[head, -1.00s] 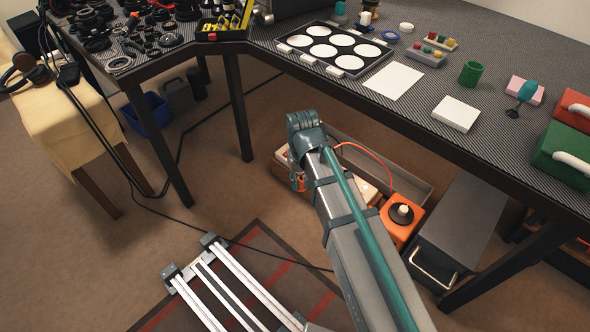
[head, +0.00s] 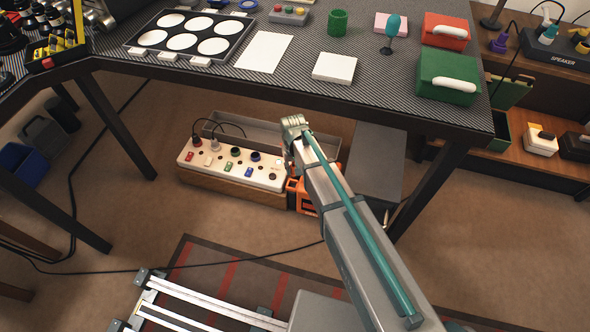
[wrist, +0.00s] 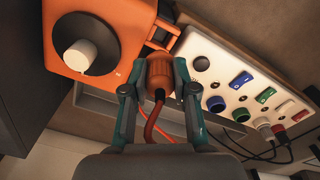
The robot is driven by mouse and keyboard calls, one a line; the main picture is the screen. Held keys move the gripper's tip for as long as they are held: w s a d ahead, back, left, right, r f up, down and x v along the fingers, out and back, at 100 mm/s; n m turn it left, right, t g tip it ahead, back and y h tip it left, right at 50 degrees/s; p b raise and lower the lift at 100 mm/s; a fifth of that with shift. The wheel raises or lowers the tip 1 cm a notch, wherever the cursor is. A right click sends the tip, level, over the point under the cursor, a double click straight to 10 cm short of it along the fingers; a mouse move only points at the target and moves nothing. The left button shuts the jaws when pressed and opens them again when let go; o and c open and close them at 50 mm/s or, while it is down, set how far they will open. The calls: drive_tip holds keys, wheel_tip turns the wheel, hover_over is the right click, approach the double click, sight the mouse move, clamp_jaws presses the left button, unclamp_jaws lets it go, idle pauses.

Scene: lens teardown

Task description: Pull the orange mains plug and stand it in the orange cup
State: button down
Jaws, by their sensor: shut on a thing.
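In the wrist view my gripper (wrist: 158,88) is shut on the orange mains plug (wrist: 159,72), with its reddish cable (wrist: 150,128) trailing back between the fingers. The plug is clear of the white socket panel (wrist: 245,92). An orange open-looking part, likely the orange cup (wrist: 171,30), lies just beyond the plug, beside an orange box (wrist: 110,20) with a pale knob. I cannot tell whether the plug touches it or is inside. In the head view my arm hides the gripper's fingers and the plug; part of the orange housing (head: 303,197) shows left of the arm.
A grey cabinet (head: 374,165) stands right of my arm under the table. The table edge (head: 330,105) overhangs this space. Open floor (head: 140,215) lies to the left.

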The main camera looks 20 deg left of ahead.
drive_tip(key=shift+w+a+f, duration=0.2)
drive_tip(key=shift+f+b, duration=2.2)
drive_tip(key=shift+f, duration=0.5)
drive_tip(key=shift+f, duration=0.7)
drive_tip(key=c, duration=0.8)
unclamp_jaws()
